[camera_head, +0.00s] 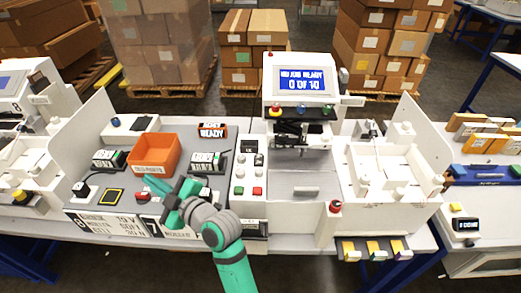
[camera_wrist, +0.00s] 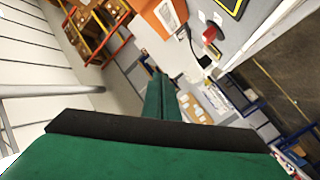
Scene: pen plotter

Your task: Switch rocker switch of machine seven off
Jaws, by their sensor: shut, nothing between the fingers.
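My gripper (camera_head: 158,187) is green and shut, with nothing in it. It hangs over the front of the white bench, just behind a plate marked 7 (camera_head: 153,219). In the wrist view the closed green fingers (camera_wrist: 159,98) point away from the camera. A white panel (camera_head: 240,205) with red, green and white buttons stands to the right of my gripper. A small dark control (camera_head: 250,146) sits at its top; I cannot tell whether it is the rocker switch. My gripper and arm hide part of the area behind plate 7.
An orange bin (camera_head: 154,154) stands behind my gripper and also shows in the wrist view (camera_wrist: 163,16). A red button (camera_head: 142,196) is close to the fingers. A machine with a blue screen (camera_head: 304,80) stands at the right. A red knob (camera_head: 335,207) is at the bench front.

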